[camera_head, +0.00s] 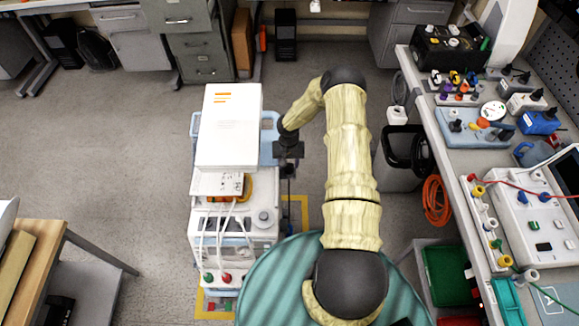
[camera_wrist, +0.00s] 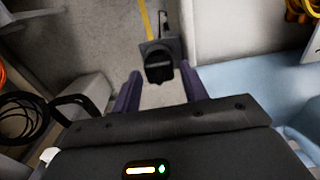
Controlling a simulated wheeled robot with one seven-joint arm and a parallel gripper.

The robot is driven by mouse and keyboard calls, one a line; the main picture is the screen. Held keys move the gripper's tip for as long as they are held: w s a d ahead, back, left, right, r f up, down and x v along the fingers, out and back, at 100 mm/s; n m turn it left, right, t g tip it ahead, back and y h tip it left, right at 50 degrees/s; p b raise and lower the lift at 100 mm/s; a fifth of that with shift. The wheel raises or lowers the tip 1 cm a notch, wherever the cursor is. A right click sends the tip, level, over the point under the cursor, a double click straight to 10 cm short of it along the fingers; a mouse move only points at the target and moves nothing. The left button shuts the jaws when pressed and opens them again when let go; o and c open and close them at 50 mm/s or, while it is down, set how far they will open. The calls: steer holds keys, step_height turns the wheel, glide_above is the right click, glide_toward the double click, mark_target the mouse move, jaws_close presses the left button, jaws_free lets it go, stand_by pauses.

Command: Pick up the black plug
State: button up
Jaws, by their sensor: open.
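The black plug (camera_wrist: 158,68) shows in the wrist view near the upper middle, with a dark squarish part just behind it. My gripper (camera_wrist: 160,74) is open, with one purple finger on each side of the plug's near end. A gap shows on both sides, so the fingers are apart from it in this view. In the head view my gripper (camera_head: 289,150) is at the right side of the white pump cart (camera_head: 238,238). The plug cannot be told clearly there, as my gripper and wrist cover that spot.
A large white box (camera_head: 229,125) tops the cart, beside a light blue tray (camera_head: 269,150). A grey bin (camera_head: 400,175) stands right of my arm. The crowded workbench (camera_head: 465,160) is further right. Open floor (camera_head: 110,160) lies left of the cart.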

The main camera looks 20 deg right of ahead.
mark_target(289, 163)
steer(key=shift+f, duration=0.85)
steer(key=shift+d, duration=0.1)
steer(key=shift+c, duration=0.2)
steer(key=c, duration=0.9)
steer(key=shift+o, duration=0.2)
steer(key=shift+r, duration=0.1)
step_height(289, 163, up, 10)
steer(key=b, duration=0.2)
steer(key=shift+b, duration=0.4)
